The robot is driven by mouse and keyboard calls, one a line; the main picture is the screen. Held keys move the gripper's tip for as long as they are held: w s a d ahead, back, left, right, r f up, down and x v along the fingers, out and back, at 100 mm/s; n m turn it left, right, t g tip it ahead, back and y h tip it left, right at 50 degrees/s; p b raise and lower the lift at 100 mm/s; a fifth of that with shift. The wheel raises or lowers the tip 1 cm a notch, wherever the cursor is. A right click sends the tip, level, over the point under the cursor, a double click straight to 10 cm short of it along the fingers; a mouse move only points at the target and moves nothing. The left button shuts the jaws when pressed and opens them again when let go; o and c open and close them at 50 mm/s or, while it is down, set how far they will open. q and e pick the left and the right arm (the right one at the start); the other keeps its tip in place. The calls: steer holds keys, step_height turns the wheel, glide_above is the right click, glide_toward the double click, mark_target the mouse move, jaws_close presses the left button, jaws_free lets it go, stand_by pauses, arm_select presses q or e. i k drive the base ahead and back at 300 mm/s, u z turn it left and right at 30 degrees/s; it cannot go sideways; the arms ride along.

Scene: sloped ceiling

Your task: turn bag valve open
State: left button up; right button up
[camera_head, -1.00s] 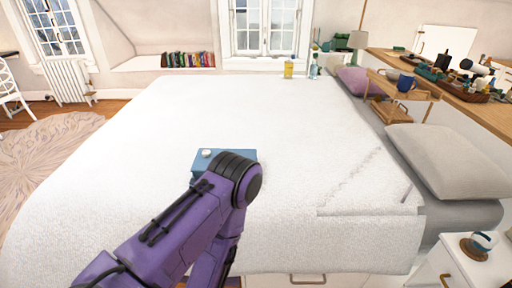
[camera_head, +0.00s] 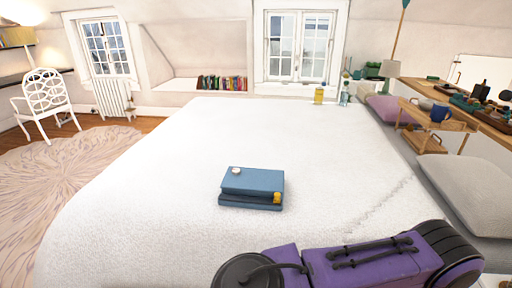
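A blue bag (camera_head: 252,182), flat and box-like, lies on the white bed in the camera_head view. A small white round knob (camera_head: 236,170) sits on its top at the left far corner, and a small yellow part (camera_head: 277,197) is at its right near corner. I cannot tell which of these is the valve. A purple arm of mine crosses the bottom right of the view, nearer than the bag and apart from it in the picture. Neither gripper shows.
The white bed (camera_head: 150,200) is clear around the bag. Pillows (camera_head: 465,192) lie along the right side. A wooden shelf (camera_head: 440,121) with a blue mug stands beyond them at the right. A yellow bottle (camera_head: 319,95) stands at the far edge of the bed.

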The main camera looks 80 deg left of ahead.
mark_target(236, 171)
steer(key=z, duration=0.05)
steer(key=k, duration=1.1)
steer(key=u, duration=1.5)
